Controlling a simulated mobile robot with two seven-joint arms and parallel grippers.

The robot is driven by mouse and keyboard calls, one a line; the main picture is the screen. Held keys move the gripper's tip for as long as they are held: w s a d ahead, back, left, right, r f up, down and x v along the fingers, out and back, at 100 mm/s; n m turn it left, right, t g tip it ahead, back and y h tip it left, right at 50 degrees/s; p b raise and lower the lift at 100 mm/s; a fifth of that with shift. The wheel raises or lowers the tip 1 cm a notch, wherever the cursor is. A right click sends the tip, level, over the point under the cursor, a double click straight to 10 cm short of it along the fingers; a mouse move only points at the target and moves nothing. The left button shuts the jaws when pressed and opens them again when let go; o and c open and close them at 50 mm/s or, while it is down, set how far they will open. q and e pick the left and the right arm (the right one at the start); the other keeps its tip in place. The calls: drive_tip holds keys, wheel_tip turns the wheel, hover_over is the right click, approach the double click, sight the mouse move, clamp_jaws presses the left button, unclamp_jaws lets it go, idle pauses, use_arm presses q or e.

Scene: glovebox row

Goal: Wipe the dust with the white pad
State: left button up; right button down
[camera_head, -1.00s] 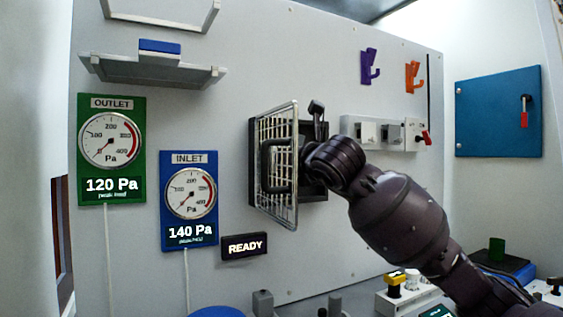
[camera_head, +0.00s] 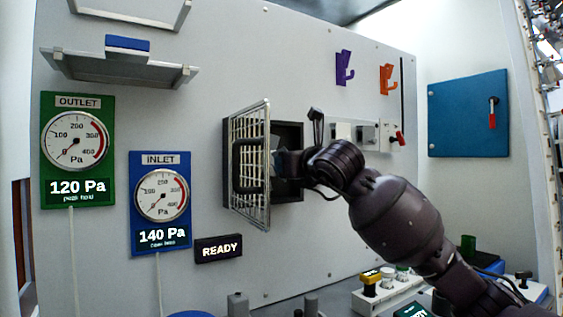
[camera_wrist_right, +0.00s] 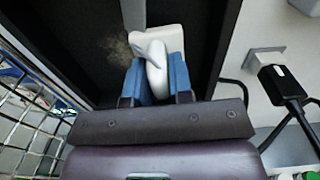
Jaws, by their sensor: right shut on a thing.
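The white pad (camera_wrist_right: 168,40) has a handle, and my right gripper (camera_wrist_right: 160,80) is shut on that handle in the right wrist view. The dust (camera_wrist_right: 118,50) is a tan speckled patch on the dark inner surface of the recess (camera_wrist_right: 75,25), beside the pad's left edge. I cannot tell whether the pad touches the surface. My left gripper is not in view.
An open wire cage door (camera_head: 250,165) stands out at the left of the recess; it also shows in the right wrist view (camera_wrist_right: 30,105). A switch box (camera_head: 355,135) is right of the recess. Gauges (camera_head: 77,140) and a READY sign (camera_head: 218,249) hang at left.

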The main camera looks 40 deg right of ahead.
drive_tip(key=shift+d, duration=0.5)
drive_tip(key=shift+a, duration=0.1)
